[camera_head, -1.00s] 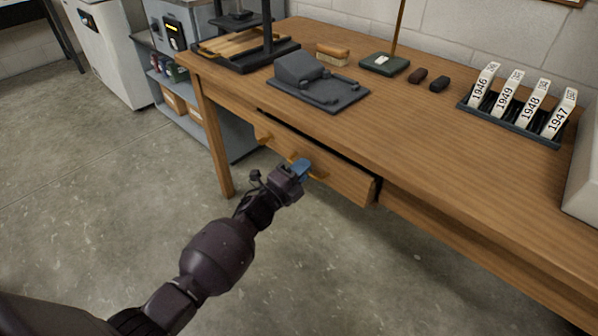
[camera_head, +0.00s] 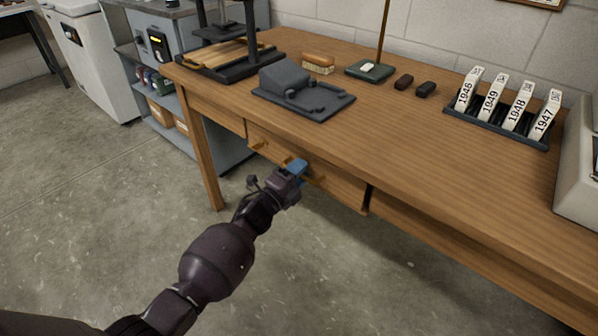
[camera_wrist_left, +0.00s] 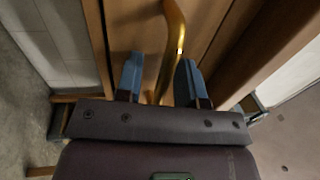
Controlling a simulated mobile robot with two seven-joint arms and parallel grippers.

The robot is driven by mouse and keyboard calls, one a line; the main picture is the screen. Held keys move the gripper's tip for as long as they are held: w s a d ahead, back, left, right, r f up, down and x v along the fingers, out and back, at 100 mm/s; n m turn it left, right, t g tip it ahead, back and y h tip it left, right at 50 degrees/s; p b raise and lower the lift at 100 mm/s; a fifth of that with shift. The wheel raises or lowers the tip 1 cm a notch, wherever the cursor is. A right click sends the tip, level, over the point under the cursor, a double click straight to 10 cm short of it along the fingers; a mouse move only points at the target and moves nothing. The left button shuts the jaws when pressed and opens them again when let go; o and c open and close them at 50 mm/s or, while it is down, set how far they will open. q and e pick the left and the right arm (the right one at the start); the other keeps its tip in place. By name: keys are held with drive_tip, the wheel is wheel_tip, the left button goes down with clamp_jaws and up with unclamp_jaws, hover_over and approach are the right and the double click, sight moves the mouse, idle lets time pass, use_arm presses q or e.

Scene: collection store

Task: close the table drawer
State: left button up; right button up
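The table drawer (camera_head: 338,188) is a wooden front with brass handles under the wooden table's (camera_head: 440,165) front edge. It sits close to flush, with no clear opening along its top; a narrow dark strip shows at its right end. My left gripper (camera_head: 297,167) is at the drawer front, by a handle. In the left wrist view, its two blue fingers (camera_wrist_left: 159,80) stand apart with the curved brass handle (camera_wrist_left: 171,45) between them. The handle is close to the right finger, and a gap shows on the left. My right gripper is not in view.
On the tabletop are a dark grey device (camera_head: 300,93), a brush (camera_head: 318,65), a green-based stand (camera_head: 370,70), two small dark blocks and a rack of year labels (camera_head: 500,125). A table leg (camera_head: 200,150) stands left of the drawer. The floor in front is clear.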

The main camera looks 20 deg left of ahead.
use_arm(q)
drive_tip(key=shift+s, duration=0.15)
drive_tip(key=p+v, duration=0.2)
drive_tip(key=v, duration=0.8)
drive_tip(key=shift+s+a, duration=0.15)
drive_tip(key=shift+s, duration=0.1)
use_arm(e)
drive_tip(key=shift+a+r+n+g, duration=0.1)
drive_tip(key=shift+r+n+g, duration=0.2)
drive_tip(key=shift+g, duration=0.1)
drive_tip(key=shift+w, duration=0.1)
